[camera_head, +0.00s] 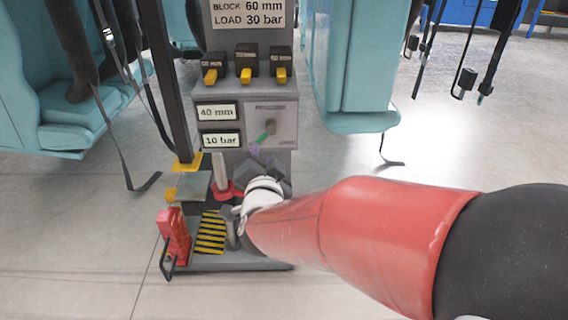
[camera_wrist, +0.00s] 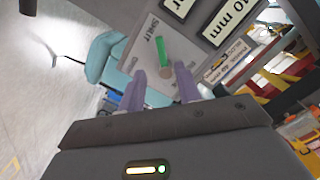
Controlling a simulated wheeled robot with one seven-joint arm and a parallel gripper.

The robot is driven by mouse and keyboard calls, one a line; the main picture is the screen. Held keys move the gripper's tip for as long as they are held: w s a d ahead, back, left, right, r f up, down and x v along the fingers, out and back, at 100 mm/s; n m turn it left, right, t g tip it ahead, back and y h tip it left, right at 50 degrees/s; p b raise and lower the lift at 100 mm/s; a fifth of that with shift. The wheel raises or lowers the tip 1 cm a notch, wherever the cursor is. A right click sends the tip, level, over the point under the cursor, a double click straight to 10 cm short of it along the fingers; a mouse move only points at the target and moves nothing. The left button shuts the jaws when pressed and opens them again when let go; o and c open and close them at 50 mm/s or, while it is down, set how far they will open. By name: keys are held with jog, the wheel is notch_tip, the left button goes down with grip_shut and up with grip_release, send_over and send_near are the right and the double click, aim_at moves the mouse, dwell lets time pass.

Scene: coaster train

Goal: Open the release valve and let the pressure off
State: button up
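The release valve is a green lever (camera_head: 266,134) on a light grey plate (camera_head: 284,113) at the right of the column's panel. In the wrist view the green lever (camera_wrist: 161,50) stands ahead of the finger gap, its green end toward the SHUT word; an OPEN word is on the plate's left part. My gripper (camera_head: 255,152) is just below the lever in the head view. In the wrist view my gripper (camera_wrist: 162,82) has its two purple fingers apart with nothing between them. The lever's lower end is close to the fingertips; contact cannot be told.
Displays read 40 mm (camera_head: 217,112) and 10 bar (camera_head: 221,140). A sign (camera_head: 248,14) reads BLOCK 60 mm, LOAD 30 bar. Three black-and-yellow switches (camera_head: 246,64) sit above. A red jack-like part (camera_head: 174,235) stands on the base. Teal seats (camera_head: 358,70) flank the column.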

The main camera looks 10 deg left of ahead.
aim_at(261, 140)
jog(key=shift+m+t+h, duration=0.3)
jog(key=shift+t+h, duration=0.1)
jog(key=shift+t, duration=0.1)
jog(key=x, duration=0.6)
jog(key=shift+w+a+f, duration=0.25)
jog(key=shift+a+f, duration=0.05)
jog(key=shift+a, duration=0.2)
jog(key=shift+c, duration=0.3)
grip_shut()
